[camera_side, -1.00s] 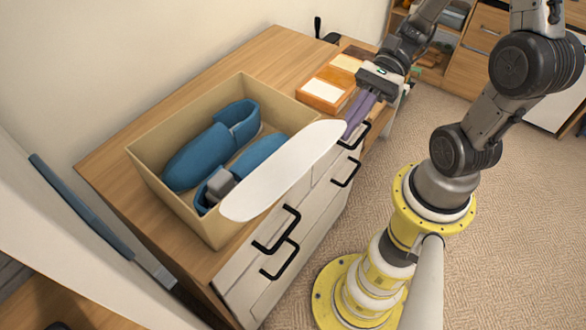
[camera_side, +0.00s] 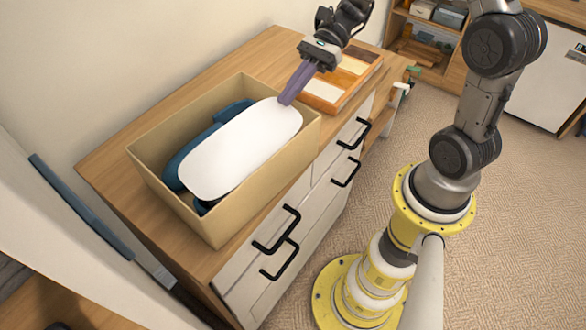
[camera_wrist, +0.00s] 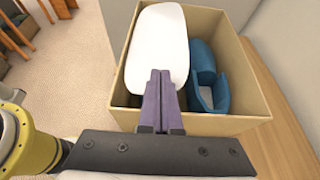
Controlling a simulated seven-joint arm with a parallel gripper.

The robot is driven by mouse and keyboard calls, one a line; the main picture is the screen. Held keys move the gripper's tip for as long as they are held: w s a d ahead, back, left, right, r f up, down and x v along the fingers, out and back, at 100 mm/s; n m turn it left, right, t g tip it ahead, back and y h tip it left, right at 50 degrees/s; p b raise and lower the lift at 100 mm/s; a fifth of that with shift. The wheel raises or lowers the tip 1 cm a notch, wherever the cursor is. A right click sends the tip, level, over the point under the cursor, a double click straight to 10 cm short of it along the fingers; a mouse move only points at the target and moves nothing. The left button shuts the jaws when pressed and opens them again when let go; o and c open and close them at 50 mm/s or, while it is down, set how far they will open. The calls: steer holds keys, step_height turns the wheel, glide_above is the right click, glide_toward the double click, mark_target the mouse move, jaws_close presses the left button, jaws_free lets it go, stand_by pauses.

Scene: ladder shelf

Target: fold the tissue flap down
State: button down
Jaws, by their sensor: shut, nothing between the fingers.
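The white tissue flap (camera_side: 240,150) lies over the top of the tan box (camera_side: 262,183), covering part of the blue slippers (camera_side: 176,166) inside. It also shows in the wrist view (camera_wrist: 157,48), on the left part of the box. My gripper (camera_side: 285,100) is shut, its purple fingers together. In the side view the fingertips are at the flap's far right end. In the wrist view they (camera_wrist: 160,75) overlap the flap's near edge; whether they touch it I cannot tell. A blue slipper (camera_wrist: 208,72) shows to the right of the flap.
The box stands on a wooden dresser (camera_side: 110,165) with black-handled drawers. An orange-framed tray (camera_side: 325,100) with pale compartments lies beyond the box, beneath my gripper. The dresser top left of the box is clear. A wall stands behind it.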

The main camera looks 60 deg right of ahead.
steer(key=shift+w+f, duration=0.25)
steer(key=shift+f, duration=1)
steer(key=shift+f, duration=0.15)
step_height(320, 180, up, 8)
steer(key=shift+r, duration=0.25)
stand_by(0.6)
